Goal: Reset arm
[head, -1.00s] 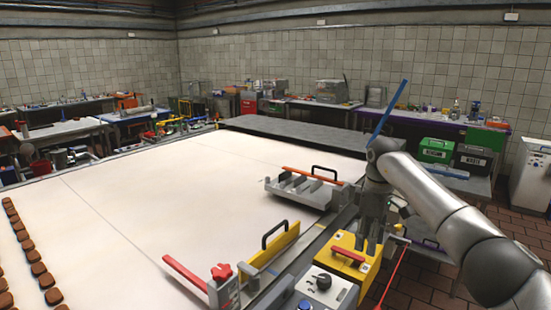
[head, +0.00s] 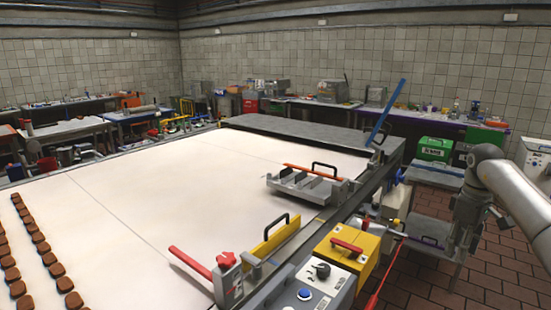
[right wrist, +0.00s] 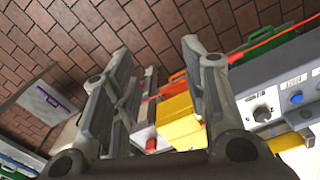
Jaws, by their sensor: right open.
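My right gripper (head: 462,245) hangs at the right side of the head view, over the brown tiled floor, clear of the table edge. It is open. In the right wrist view its two fingers (right wrist: 156,60) stand apart with nothing gripped between them. Beyond the fingers, the wrist view shows a yellow box (right wrist: 178,122) and a grey control panel (right wrist: 268,108). My left gripper is not in view.
A white-topped table (head: 150,220) fills the left and middle, with rows of brown biscuits (head: 48,259). A yellow box (head: 345,255) with a red handle stands left of my right gripper. A blue bar (head: 385,112) rises at the table's far corner. Tiled floor (head: 490,285) is open below.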

